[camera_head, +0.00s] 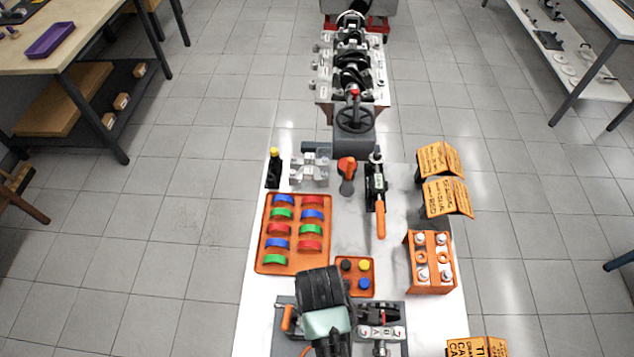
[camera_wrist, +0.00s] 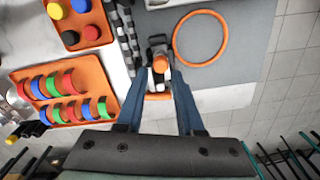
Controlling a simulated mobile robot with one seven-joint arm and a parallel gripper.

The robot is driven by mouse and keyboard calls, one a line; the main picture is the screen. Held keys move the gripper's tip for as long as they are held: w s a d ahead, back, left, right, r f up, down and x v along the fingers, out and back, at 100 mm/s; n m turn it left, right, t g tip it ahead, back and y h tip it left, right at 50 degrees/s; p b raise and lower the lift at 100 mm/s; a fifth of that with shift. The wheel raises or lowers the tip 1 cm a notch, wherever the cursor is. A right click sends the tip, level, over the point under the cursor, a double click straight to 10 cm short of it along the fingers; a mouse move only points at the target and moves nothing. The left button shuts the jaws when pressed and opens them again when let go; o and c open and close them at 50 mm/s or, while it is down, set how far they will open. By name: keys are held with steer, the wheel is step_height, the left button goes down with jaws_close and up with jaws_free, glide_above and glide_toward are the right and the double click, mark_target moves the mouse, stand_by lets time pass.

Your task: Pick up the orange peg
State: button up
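My gripper (camera_wrist: 158,82) is open in the wrist view, with its two blue fingers apart. Between and just beyond the fingertips is the orange peg (camera_wrist: 161,62), seen nearly end-on at a small dark grey fixture. I cannot tell whether the fingers touch it. A white part and an orange piece (camera_wrist: 158,96) show nearer the palm. In the head view an orange upright piece (camera_head: 287,318), likely the same peg, stands on a grey plate just left of my wrist. My arm hides the fingertips there.
An orange ring (camera_wrist: 200,38) lies on the grey plate (camera_wrist: 238,60) beside the fixture. An orange tray of coloured half-shells (camera_head: 292,262) and a small tray of caps (camera_head: 364,289) lie close by. An orange block (camera_head: 430,277) stands at the right; metal parts (camera_head: 380,332) sit beside my wrist.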

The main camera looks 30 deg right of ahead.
steer(key=shift+a+f+p, duration=0.15)
steer(key=shift+f+p, duration=0.35)
steer(key=shift+f, duration=2)
jaws_close()
